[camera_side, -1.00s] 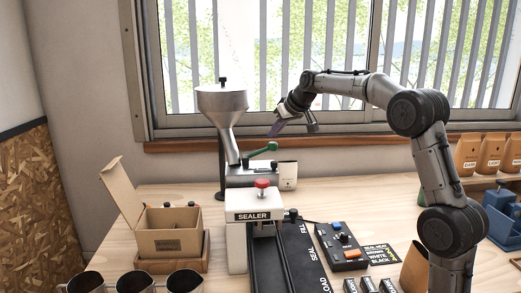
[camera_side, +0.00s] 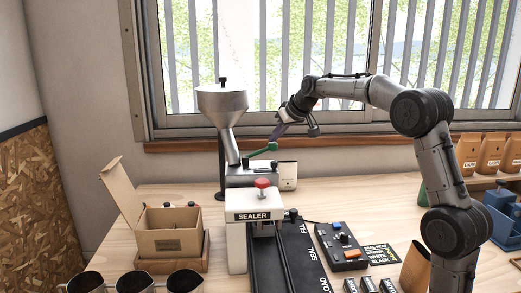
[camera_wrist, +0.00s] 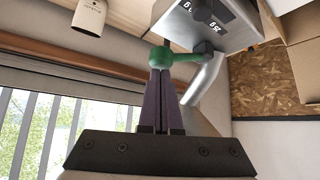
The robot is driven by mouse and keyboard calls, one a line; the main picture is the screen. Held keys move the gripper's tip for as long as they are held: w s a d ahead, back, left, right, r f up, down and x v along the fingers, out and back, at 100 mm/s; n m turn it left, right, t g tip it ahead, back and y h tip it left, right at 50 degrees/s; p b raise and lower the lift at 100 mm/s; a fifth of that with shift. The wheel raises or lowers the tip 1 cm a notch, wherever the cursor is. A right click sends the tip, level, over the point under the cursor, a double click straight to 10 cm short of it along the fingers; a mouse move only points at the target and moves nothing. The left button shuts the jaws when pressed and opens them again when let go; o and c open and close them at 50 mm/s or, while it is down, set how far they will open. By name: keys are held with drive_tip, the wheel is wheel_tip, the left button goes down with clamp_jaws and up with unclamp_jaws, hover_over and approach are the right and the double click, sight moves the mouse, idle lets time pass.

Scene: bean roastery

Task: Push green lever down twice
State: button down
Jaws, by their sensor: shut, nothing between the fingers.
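The green lever (camera_side: 264,149) sticks out to the right from the grey metal body of the hopper machine (camera_side: 222,104), tilted up toward its round knob. In the wrist view the green lever (camera_wrist: 172,57) lies just beyond the fingertips, with its round knob right at them. My gripper (camera_side: 274,136) is above the knob in the side view, its purple fingers pointing down and left. In the wrist view my gripper (camera_wrist: 160,72) has both fingers together with nothing between them. Whether the tips touch the knob is not clear.
The sealer (camera_side: 250,215) with a red knob stands in front of the hopper machine. A cup (camera_side: 288,175) sits right beside the machine below the lever. An open cardboard box (camera_side: 170,232) is at left and a control box (camera_side: 340,246) at right. The window is behind.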

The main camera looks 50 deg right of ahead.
sight(276, 145)
drive_tip(key=shift+f, duration=1.6)
drive_tip(key=shift+r, duration=3.15)
drive_tip(key=shift+a, duration=0.1)
